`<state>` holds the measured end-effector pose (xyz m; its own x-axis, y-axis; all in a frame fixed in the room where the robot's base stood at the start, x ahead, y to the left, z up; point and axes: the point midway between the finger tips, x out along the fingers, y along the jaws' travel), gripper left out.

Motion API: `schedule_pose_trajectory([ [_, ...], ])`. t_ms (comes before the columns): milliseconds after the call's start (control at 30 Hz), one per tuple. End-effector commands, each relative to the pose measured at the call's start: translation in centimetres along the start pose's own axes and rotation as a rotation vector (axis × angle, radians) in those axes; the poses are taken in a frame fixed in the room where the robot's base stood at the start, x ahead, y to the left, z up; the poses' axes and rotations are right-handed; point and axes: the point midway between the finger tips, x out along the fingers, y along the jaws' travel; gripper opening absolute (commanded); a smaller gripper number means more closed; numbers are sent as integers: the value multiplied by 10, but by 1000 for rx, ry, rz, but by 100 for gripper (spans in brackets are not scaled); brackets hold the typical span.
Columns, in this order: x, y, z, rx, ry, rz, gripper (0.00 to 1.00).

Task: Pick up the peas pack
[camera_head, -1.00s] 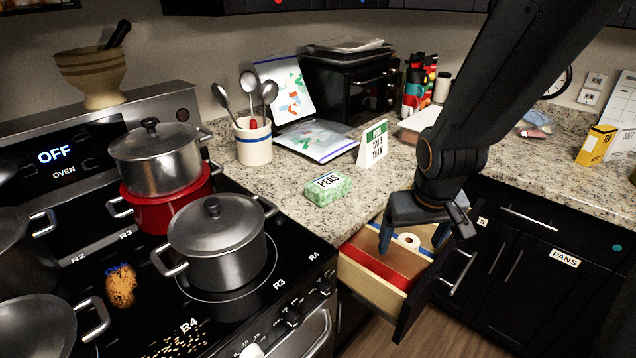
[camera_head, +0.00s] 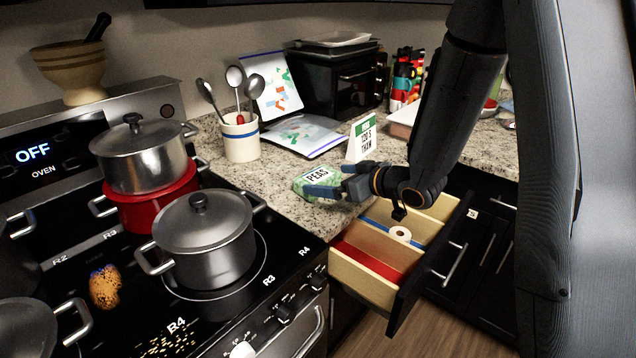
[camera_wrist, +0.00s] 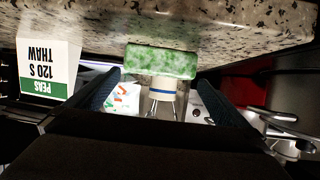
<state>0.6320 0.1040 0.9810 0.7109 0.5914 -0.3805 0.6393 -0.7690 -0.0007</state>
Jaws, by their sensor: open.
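In the wrist view the peas pack (camera_wrist: 160,62) is ahead, between and beyond the fingertips. My gripper (camera_head: 335,183) is open, reaching in from the right, with its fingers beside the pack and partly covering its right side in the head view. It shows empty in the wrist view (camera_wrist: 170,98). Whether a finger touches the pack I cannot tell.
A sign reading 120 S THAW (camera_head: 362,140) stands behind the pack. An open drawer (camera_head: 375,270) is below the gripper. A utensil crock (camera_head: 241,140) stands behind left. The stove with a lidded pot (camera_head: 203,240) is to the left.

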Motion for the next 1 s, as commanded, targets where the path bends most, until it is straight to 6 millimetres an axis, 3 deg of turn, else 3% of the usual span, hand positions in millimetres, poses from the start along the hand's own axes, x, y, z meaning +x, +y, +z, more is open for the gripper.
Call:
schedule_pose_trajectory([
  [533,58,1,3,0,-2,1,100],
  [867,64,2,4,0,-3,2,100],
  [1000,64,2,4,0,-3,2,76],
])
